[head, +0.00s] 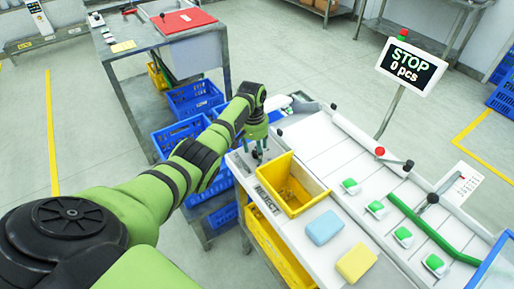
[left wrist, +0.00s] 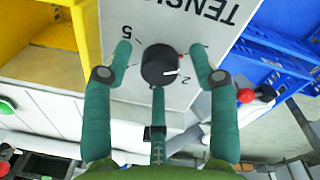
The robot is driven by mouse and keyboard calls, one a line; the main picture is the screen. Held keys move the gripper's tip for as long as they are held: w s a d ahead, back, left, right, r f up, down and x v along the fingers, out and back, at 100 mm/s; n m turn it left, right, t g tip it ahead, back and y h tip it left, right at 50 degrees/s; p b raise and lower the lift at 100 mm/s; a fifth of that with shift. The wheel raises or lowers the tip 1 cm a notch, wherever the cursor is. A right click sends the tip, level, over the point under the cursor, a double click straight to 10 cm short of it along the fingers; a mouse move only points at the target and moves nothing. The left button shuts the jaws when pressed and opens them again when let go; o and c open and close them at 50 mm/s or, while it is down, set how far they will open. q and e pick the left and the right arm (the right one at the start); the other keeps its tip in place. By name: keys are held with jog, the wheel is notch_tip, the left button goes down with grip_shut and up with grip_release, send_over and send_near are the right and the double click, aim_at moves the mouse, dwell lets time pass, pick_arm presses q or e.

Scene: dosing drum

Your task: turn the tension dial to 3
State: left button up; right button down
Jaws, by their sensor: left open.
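The tension dial (left wrist: 158,64) is a round black knob with a white pointer mark, on a light panel (left wrist: 165,18) lettered TENSION, seen upside down in the left wrist view. The pointer faces right, close to the printed 2; a 5 shows at the upper left. The 3 is not visible. My left gripper (left wrist: 160,52) is open, with one finger on each side of the dial and gaps to the knob. Its third finger lies below the knob. In the head view, my left gripper (head: 259,150) points down over the machine's near left end. My right gripper is not in view.
A yellow REJECT bin (head: 285,186) stands beside my left gripper. A blue block (head: 325,227) and a yellow block (head: 356,263) lie on the machine top. A STOP display (head: 408,65) stands behind. Blue crates (head: 195,97) and a table with a red board (head: 183,20) are at the back left.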

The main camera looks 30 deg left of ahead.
pick_arm(q)
jog(key=shift+r, duration=0.1)
jog(key=shift+c, duration=0.4)
jog(key=c, duration=1.1)
jog(key=shift+o, duration=0.2)
jog(key=shift+s, duration=0.1)
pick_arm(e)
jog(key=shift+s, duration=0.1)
pick_arm(q)
jog(key=shift+m, duration=0.3)
jog(key=m, duration=0.4)
jog(key=shift+m, duration=0.3)
jog(key=m, duration=0.4)
jog(key=m+b, duration=0.1)
jog(key=m, duration=0.1)
jog(key=shift+f+g, duration=0.25)
jog(key=shift+g, duration=0.15)
jog(key=m, duration=0.6)
jog(key=shift+m+y+b, duration=0.3)
jog(key=shift+b, duration=0.1)
jog(key=m, duration=0.5)
jog(key=shift+m, duration=0.4)
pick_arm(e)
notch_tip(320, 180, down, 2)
